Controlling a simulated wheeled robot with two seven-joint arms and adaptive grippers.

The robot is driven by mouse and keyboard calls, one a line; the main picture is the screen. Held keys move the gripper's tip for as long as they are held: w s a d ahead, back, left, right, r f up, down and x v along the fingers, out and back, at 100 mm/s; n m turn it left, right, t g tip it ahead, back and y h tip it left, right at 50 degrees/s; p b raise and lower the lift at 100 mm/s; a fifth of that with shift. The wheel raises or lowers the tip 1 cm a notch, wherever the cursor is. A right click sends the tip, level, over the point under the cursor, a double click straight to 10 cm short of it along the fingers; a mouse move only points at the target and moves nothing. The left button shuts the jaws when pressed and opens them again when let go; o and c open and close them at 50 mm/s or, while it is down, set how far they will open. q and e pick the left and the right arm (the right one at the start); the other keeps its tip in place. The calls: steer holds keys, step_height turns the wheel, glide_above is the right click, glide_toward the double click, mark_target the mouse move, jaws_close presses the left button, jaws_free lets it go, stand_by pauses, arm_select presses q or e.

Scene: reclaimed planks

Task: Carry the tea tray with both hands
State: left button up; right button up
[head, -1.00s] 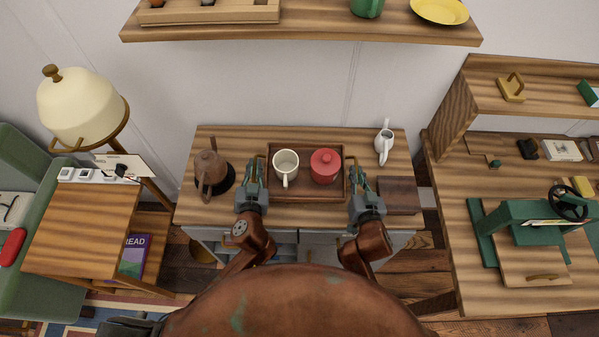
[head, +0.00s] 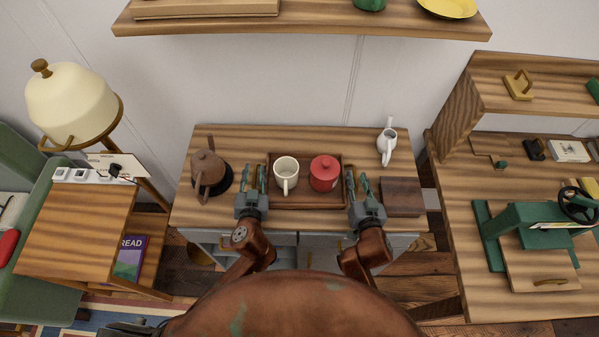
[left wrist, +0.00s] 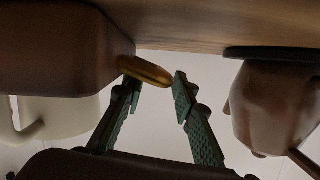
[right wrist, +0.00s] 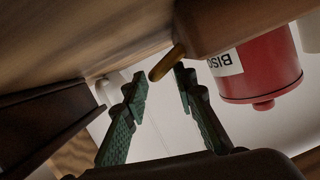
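The wooden tea tray (head: 307,201) lies on the cabinet top, carrying a cream mug (head: 286,170) and a red lidded tin (head: 323,174). My left gripper (head: 253,177) is open at the tray's left end. In the left wrist view, the brass handle (left wrist: 146,71) is at its fingertips, nearer the left finger, with a gap to the right one. My right gripper (head: 359,180) is open at the right end. In the right wrist view, the other brass handle (right wrist: 167,63) lies just beyond and between its fingertips. Neither gripper is closed on a handle.
A brown teapot (head: 207,171) stands left of my left gripper. A white jug (head: 387,147) and a dark wooden box (head: 402,195) stand on the right, the box close to my right gripper. A wall shelf (head: 300,24) hangs above the back.

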arm_select(q)
steer(key=shift+s, duration=0.1)
steer(key=v, duration=1.1)
steer(key=shift+s+d+r, duration=0.1)
steer(key=shift+s, duration=0.25)
arm_select(e)
steer(key=shift+s, duration=0.2)
steer(key=v, duration=1.1)
steer(key=shift+s+r, duration=0.1)
steer(key=shift+s, duration=0.2)
